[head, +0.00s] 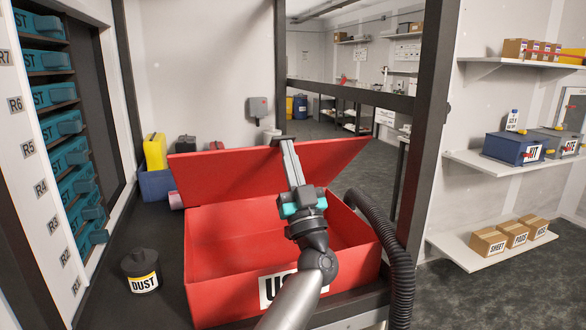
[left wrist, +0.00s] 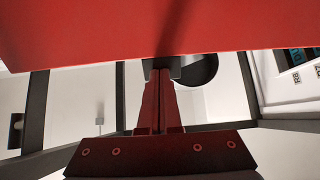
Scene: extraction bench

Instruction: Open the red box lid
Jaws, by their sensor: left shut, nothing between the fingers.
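The red box (head: 228,277) stands on the dark bench, its top open and the visible part of its inside empty. Its red lid (head: 222,177) is raised at the back edge, tilted up and back. My left gripper (head: 283,142) is shut and empty, reaching over the box with its fingertips at the lid's upper edge. In the left wrist view the shut fingers (left wrist: 163,72) end close to the red lid panel (left wrist: 150,28); I cannot tell whether they touch it. My arm hides part of the box's inside and front label. My right gripper is not in view.
A black DUST canister (head: 141,270) stands left of the box. A black corrugated hose (head: 385,235) runs along its right side. A dark frame post (head: 428,120) rises at the right. A blue bin (head: 156,184) with a yellow item sits behind left.

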